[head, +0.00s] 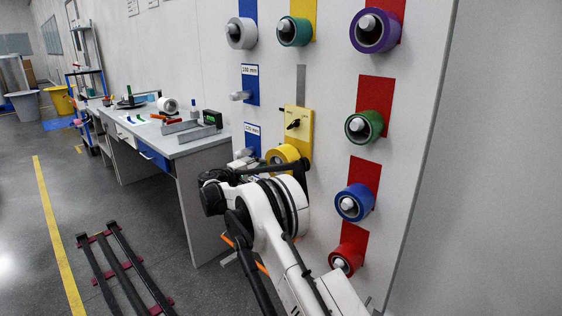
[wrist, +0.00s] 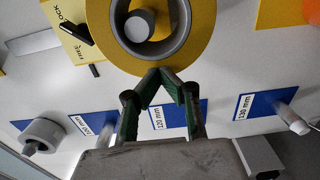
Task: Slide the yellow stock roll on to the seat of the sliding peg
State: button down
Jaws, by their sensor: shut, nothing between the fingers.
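The yellow stock roll (head: 283,154) sits low on the wall board, just below the yellow lock plate (head: 298,122) with its black lever. In the wrist view the roll (wrist: 204,26) fills the top, its grey core around a pale-tipped peg (wrist: 138,24). The peg tip shows off-centre in the core. I cannot tell how far along the peg the roll sits. My gripper (wrist: 160,74) is shut and empty, its fingertips meeting at the roll's near rim; whether they touch it is unclear. In the head view my arm hides the gripper.
Purple (head: 376,30), green (head: 365,126), blue (head: 355,202) and red (head: 346,259) rolls hang to the right. A bare peg (head: 240,95) juts from a blue panel at left. A workbench (head: 190,145) stands left; black rails (head: 123,266) lie on the floor.

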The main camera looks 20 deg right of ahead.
aim_at(268, 161)
jog(key=shift+x, duration=2.15)
dwell(0.6)
jog(key=shift+s+b, duration=0.1)
jog(key=shift+b, duration=0.2)
jog(key=shift+v, duration=2)
jog(key=shift+a, duration=0.1)
jog(key=v, duration=1.2)
jog(key=s+d+r+g+y+p, duration=0.2)
jog(key=s+d+r+y, duration=0.2)
jog(key=s+d+r, duration=0.55)
jog(key=s+d+r+m+y+p, duration=0.1)
jog(key=s+d+r+y, duration=0.1)
jog(key=s+r, duration=0.35)
jog(key=s+d+r+m+y+p, duration=0.1)
jog(key=s+d+r+y, duration=0.1)
jog(key=s, duration=0.6)
jog(key=s+a+f+m+y+p, duration=0.1)
jog(key=s+f+m+y+p, duration=0.1)
jog(key=s, duration=1.5)
jog(key=s+a+f+m+y+p, duration=0.2)
jog(key=s+y, duration=0.3)
jog(key=s, duration=1.2)
jog(key=shift+s+p, duration=0.4)
jog(key=shift+p, duration=0.05)
